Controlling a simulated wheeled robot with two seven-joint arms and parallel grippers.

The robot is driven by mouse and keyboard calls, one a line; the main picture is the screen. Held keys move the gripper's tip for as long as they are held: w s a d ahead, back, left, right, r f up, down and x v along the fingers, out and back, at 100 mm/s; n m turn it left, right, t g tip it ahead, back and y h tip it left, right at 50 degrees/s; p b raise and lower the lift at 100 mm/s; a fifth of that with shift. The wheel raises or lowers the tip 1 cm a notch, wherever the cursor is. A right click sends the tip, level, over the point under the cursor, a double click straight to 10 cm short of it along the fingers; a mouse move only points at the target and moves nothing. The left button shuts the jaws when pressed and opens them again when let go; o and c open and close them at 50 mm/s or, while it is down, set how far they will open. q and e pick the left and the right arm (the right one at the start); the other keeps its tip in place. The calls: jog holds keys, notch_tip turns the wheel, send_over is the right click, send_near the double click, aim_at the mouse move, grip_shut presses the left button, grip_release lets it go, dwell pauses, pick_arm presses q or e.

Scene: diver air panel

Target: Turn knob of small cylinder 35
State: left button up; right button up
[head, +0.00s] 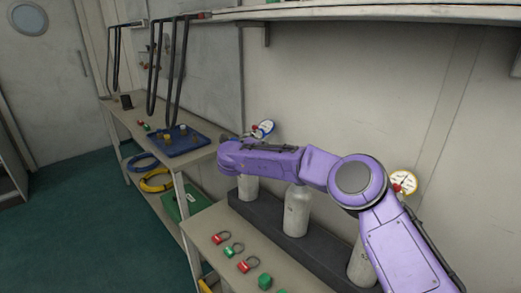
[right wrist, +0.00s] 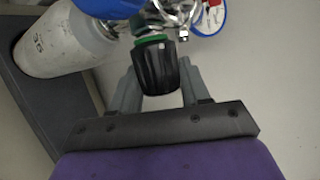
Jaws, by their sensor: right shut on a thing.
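In the right wrist view a black ribbed knob (right wrist: 156,66) with a green ring sits on the metal valve of a pale grey cylinder (right wrist: 62,42). My left gripper is not in view.
A middle cylinder (head: 297,210) and a right cylinder (head: 361,266) stand in the same dark rack (head: 268,228). A blue-rimmed gauge (head: 263,129) is near the gripper; another gauge (head: 404,182) is at right. Red and green fittings (head: 218,238) lie on the bench in front.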

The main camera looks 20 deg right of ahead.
jog(key=o, duration=1)
jog(key=b+v, duration=0.1)
jog(key=v, duration=0.9)
jog(key=shift+s+a, duration=0.2)
jog(key=shift+a, duration=0.05)
